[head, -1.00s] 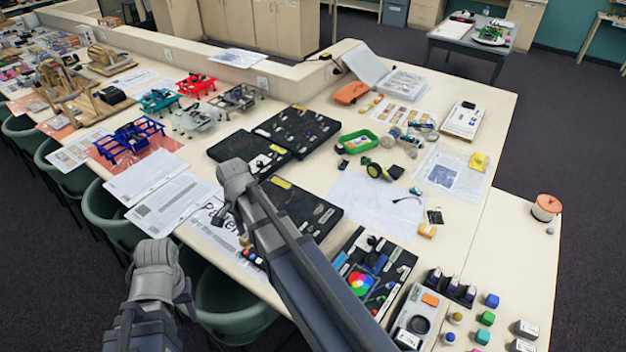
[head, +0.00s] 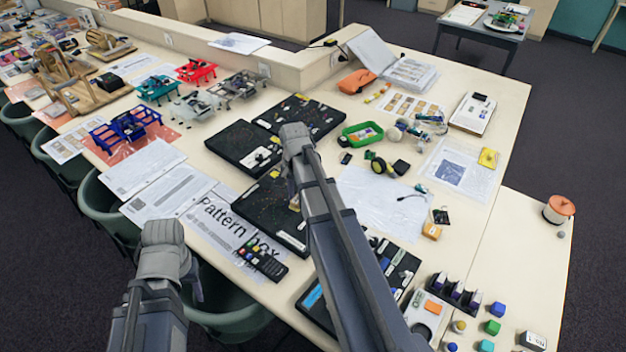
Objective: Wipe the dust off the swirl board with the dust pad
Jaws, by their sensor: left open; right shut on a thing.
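Several black boards lie on the long table. My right gripper (head: 295,195) is over the nearer middle one (head: 262,222), which I take to be the swirl board; its pattern is too small to make out. The gripper is shut on a small tan thing (head: 294,204), probably the dust pad, mostly hidden by the gripper and arm. I cannot tell whether it touches the board. Dust is not clearly visible. My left gripper (head: 194,291) is open and empty, low at the table's front edge, partly hidden by its own wrist.
Another black kit board (head: 394,262) is partly behind my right arm. A green tray (head: 362,134) stands further back. Green chairs (head: 105,215) line the front edge.

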